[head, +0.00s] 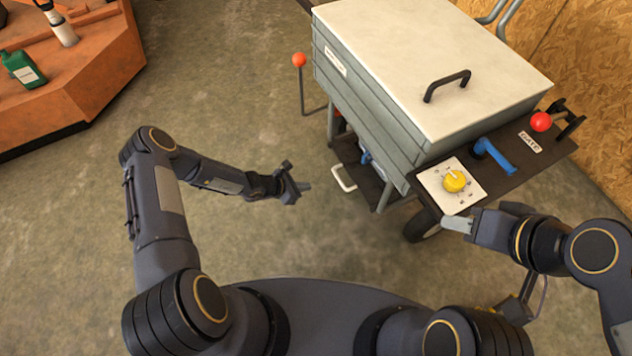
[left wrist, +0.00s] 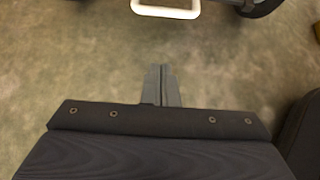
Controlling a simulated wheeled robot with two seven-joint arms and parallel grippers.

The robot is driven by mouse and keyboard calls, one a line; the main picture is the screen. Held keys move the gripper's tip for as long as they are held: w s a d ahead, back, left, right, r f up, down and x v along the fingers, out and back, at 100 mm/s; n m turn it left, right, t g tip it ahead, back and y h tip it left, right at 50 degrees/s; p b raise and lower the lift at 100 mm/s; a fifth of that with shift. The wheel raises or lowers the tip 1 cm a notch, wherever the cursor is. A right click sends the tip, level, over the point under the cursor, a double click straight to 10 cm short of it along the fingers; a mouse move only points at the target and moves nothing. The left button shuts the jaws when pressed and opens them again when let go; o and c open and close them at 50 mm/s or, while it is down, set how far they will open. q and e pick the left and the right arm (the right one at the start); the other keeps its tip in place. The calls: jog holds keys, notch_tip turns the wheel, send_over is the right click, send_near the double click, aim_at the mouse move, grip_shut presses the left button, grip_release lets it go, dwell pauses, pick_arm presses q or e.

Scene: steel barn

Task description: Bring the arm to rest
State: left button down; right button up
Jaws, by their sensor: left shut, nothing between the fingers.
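My left gripper (head: 305,187) is shut and empty. It hangs over the bare floor at the end of my outstretched left arm, left of the grey cart. In the left wrist view its two fingers (left wrist: 161,72) lie together with nothing between them. My right gripper (head: 457,224) is at the near corner of the cart's side shelf, just below the yellow dial (head: 454,181). Whether it touches the dial plate, and whether its fingers are open or shut, I cannot tell.
The grey cart (head: 366,107) has a white lid with a black handle (head: 447,85), a blue lever (head: 495,156) and a red knob (head: 541,122). A white loop handle (head: 344,178) sticks out near my left gripper. An orange bench (head: 88,75) stands far left. The floor between is clear.

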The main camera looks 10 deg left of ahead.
pick_arm(q)
jog(key=shift+v, duration=1)
jog(key=shift+f, duration=0.1)
jog(key=w+a+r+m, duration=0.2)
jog(key=r+m, duration=0.1)
jog(key=r, duration=0.6)
jog(key=w+a+r+m, duration=0.1)
jog(key=a+r+m, duration=0.15)
jog(key=r, duration=0.55)
jog(key=s+r+m, duration=0.4)
jog(key=r+m, duration=0.3)
jog(key=r, duration=0.8)
jog(key=s+a+r+m+g+y, duration=0.1)
jog(key=s+r+m, duration=0.5)
jog(key=s+r, duration=0.65)
jog(key=s+a+m+t+y, duration=0.1)
jog(key=s+a+m+y, duration=0.1)
jog(key=s, duration=0.5)
jog(key=s+a+m+y, duration=0.1)
jog(key=s+m, duration=0.2)
jog(key=s, duration=0.5)
notch_tip(320, 180, up, 30)
jog(key=p, duration=3)
jog(key=shift+a, duration=0.2)
